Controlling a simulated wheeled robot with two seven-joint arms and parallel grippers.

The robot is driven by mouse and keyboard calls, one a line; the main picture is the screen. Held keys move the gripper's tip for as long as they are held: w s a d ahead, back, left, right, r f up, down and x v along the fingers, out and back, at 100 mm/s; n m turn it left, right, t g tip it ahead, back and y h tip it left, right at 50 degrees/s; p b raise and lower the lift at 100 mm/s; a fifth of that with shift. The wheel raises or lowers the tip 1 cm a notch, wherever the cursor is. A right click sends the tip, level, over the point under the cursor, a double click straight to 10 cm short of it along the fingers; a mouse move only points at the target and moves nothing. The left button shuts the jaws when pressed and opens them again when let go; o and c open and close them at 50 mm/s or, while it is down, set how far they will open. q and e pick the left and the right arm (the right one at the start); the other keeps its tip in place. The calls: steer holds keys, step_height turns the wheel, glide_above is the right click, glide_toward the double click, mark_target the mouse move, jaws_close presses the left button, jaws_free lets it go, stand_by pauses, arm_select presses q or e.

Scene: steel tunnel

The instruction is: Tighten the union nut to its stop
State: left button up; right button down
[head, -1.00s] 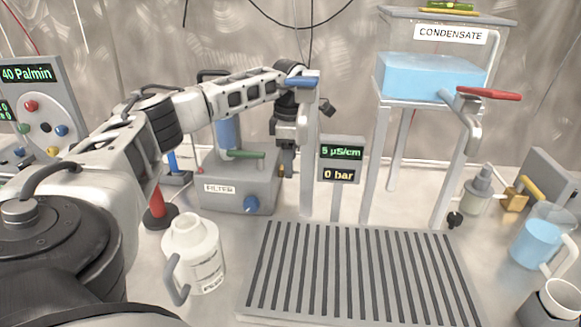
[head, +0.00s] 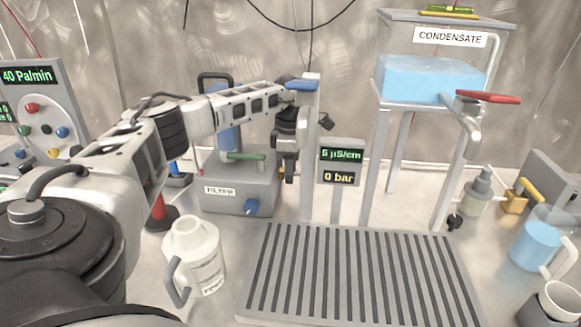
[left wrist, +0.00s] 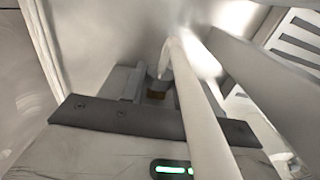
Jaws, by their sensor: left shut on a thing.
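My left gripper (head: 289,176) is at the right end of the grey filter unit (head: 240,193), beside the upright post (head: 309,150). Its fingers point down and are shut on a small part, which I take to be the union nut. In the head view the gripper hides this part. A pale tube (left wrist: 195,95) crosses that view close to the camera. The nut's thread and stop cannot be seen. My right gripper is not in view.
The display (head: 341,165) reads 6 µS/cm and 0 bar. A slatted grate (head: 360,275) lies in front, clear. A white jug (head: 193,255) stands at front left. The condensate tank (head: 430,80) with a red-handled tap (head: 487,97) is at right, with a blue-filled beaker (head: 535,245) below.

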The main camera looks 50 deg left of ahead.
arm_select(q)
steer(key=shift+w+r+p, duration=0.1)
steer(key=shift+r+p, duration=0.15)
steer(key=shift+p, duration=0.1)
steer(key=shift+f+g+h, duration=0.1)
steer(key=shift+g+h, duration=0.2)
steer(key=shift+g, duration=0.1)
steer(key=shift+w+a+f, duration=0.1)
steer(key=shift+a, duration=0.05)
steer(key=shift+w+f+g+h+b, duration=0.15)
steer(key=shift+f+g+h+b, duration=0.25)
steer(key=shift+b, duration=0.35)
steer(key=shift+a+g+b, duration=0.1)
steer(key=shift+g+b, duration=0.2)
steer(key=shift+b, duration=1)
steer(key=shift+r+g+h+b, duration=0.15)
steer(key=shift+g+h+b, duration=0.2)
steer(key=shift+b, duration=0.55)
steer(key=shift+r, duration=0.25)
steer(key=o, duration=1)
steer(key=shift+c, duration=0.2)
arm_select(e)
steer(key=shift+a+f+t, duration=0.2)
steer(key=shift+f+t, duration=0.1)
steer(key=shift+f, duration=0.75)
